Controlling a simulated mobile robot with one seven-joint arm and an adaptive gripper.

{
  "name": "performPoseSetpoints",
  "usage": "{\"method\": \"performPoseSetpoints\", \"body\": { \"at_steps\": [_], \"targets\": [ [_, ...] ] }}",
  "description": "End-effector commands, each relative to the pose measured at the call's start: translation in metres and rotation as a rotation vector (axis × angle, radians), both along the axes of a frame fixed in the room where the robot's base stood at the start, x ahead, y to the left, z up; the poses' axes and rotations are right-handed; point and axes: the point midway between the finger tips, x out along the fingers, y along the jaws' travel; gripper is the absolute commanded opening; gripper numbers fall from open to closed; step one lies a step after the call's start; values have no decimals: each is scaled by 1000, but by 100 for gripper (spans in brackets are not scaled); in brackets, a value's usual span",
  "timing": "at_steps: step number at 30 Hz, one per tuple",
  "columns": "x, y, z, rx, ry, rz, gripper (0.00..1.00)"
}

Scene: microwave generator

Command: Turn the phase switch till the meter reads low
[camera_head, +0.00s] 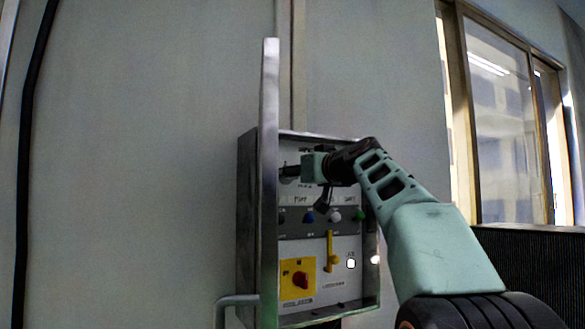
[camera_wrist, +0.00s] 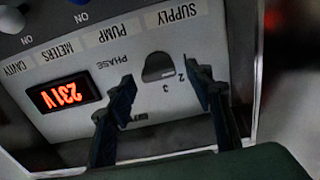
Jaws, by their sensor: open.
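The phase switch (camera_wrist: 158,66) is a dark, round-ended knob on the pale panel, marked with 2 and 3, and shows upside down in the wrist view. The meter (camera_wrist: 72,95) is a black window with red digits that seem to read 231 V. My gripper (camera_wrist: 161,80) is open, its two dark fingertips on either side of the knob and slightly below it in the picture. I cannot tell if they touch it.
The control box (camera_head: 247,215) is on the wall, its door (camera_head: 269,120) open toward me at the left. Below are coloured buttons, a yellow lever (camera_head: 330,250) and a red rotary switch (camera_head: 300,280) on a yellow plate. A window (camera_head: 500,120) is at the right.

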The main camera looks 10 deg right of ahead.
Motion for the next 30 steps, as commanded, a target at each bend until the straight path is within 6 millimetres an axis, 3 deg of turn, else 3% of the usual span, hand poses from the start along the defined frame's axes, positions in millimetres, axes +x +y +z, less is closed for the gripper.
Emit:
{"method": "performPoseSetpoints", "body": {
  "at_steps": [12, 24, 30],
  "targets": [
    [9, 3, -1, -1, 0, -1, 48],
    [9, 3, -1, -1, 0, -1, 6],
    [9, 2, 0, 12, 5, -1, 6]
  ]
}}
